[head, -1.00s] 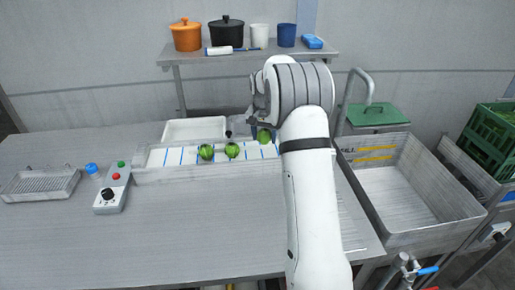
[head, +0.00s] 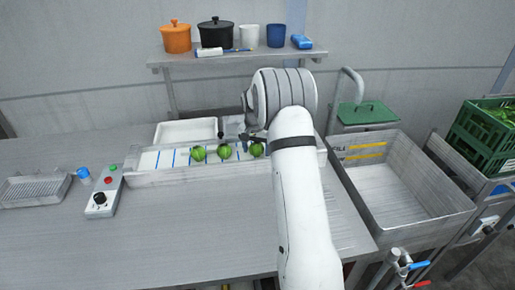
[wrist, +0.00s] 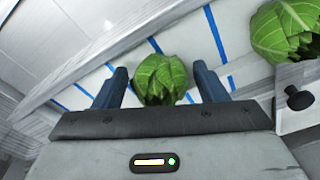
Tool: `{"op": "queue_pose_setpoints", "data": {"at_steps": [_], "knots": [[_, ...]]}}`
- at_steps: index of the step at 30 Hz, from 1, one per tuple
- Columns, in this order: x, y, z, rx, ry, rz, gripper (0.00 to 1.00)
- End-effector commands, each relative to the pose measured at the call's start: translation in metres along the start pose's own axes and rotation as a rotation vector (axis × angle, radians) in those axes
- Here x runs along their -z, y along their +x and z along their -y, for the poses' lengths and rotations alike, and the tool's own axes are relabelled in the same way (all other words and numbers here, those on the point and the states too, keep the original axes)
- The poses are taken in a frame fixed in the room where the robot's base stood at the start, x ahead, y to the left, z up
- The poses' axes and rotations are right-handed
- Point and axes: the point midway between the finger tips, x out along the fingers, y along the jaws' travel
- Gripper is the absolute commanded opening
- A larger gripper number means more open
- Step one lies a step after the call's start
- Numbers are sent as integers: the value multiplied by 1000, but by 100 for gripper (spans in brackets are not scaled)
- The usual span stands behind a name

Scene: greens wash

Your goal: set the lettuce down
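Three green lettuces sit in a row on the white strip (head: 150,160) with blue lines: a left one (head: 198,153), a middle one (head: 225,150) and a right one (head: 257,149). In the head view my gripper is at the right lettuce, mostly hidden behind my arm. In the wrist view my gripper (wrist: 159,69) is open, its dark fingers on either side of a lettuce (wrist: 160,80), with a gap visible on each side. The lettuce rests on the strip between blue lines. Another lettuce (wrist: 285,30) shows at the upper right.
A white tray (head: 185,131) lies behind the strip. The sink basin (head: 400,195) is at the right, with a green crate (head: 485,130) beyond. A control box (head: 106,190) stands left. The shelf (head: 240,56) holds pots and cups. The front of the table is clear.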

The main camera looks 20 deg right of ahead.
Motion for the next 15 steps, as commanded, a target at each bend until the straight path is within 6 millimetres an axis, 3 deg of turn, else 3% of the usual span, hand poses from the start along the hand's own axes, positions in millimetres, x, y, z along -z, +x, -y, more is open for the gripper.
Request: {"op": "queue_pose_setpoints", "data": {"at_steps": [3, 10, 15], "knots": [[0, 0, 0, 0, 0, 0, 75], [0, -1, -1, 0, 1, 0, 75], [1, -16, 0, 1, 1, -2, 75]]}}
